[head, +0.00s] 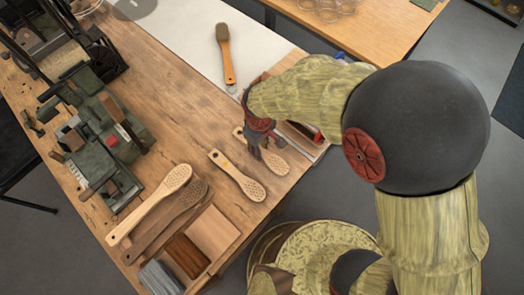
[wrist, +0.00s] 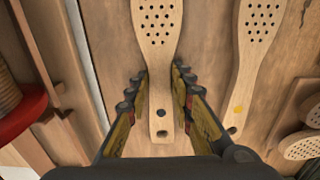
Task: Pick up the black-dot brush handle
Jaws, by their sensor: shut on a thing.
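The black-dot brush handle (head: 274,162) is a pale wooden paddle with a drilled head, lying near the table's right edge in the head view. In the wrist view the handle (wrist: 157,30) points its head away from me, with a hole and a dark dot on its narrow grip. My gripper (head: 257,150) is over the grip, its fingers partly hiding it. In the wrist view my gripper (wrist: 160,82) has one finger on each side of the grip, closed on it. I cannot tell any gap between handle and table.
A similar handle with a yellow dot (head: 238,176) lies just left in the head view. More handles (head: 150,205) and wood blocks (head: 213,233) lie nearer. A finished brush (head: 226,55) lies on the white surface behind. Dark green machinery (head: 95,140) stands at left.

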